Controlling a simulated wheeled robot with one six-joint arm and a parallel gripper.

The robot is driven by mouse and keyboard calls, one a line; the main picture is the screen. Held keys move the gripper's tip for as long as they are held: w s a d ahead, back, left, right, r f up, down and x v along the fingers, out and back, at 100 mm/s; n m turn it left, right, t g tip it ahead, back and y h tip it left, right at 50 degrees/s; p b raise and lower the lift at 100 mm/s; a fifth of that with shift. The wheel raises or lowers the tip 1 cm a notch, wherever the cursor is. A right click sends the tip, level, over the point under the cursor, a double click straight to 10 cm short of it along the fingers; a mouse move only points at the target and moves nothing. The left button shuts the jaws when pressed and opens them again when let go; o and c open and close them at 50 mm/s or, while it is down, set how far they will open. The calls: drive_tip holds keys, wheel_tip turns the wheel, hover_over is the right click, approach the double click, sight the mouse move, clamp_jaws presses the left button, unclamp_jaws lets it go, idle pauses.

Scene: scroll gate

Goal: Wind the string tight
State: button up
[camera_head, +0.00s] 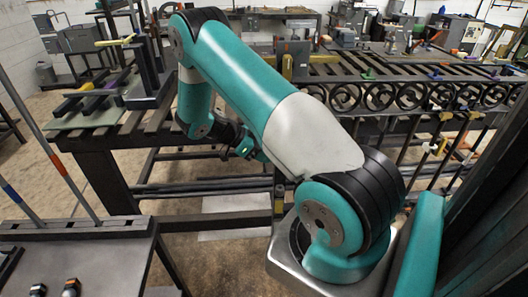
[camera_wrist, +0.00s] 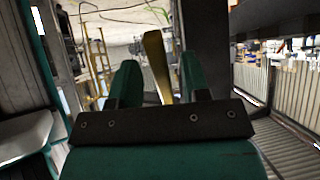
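No string can be made out in either view. My gripper (camera_wrist: 157,78) shows in the wrist view as two teal fingers standing apart. A brass-yellow bar (camera_wrist: 154,60) stands upright in the gap between them, with space visible on both sides, so it does not look clamped. I cannot tell how far beyond the fingers it lies. In the head view my arm reaches up, over and down toward the bench, and its end is small, dark and partly hidden. The scroll gate (camera_head: 440,94), with dark iron scrolls, lies along the bench at the right.
A slatted workbench (camera_head: 100,135) with clamps and a yellow-handled tool (camera_head: 114,41) is at the left. A yellow clamp (camera_head: 287,67) stands at the bench behind my arm. A rack with rods (camera_head: 75,228) is at the lower left.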

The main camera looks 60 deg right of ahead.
drive_tip(key=shift+w+a, duration=0.1)
drive_tip(key=p+v, duration=0.2)
drive_tip(key=v, duration=1.5)
drive_tip(key=shift+r, duration=0.2)
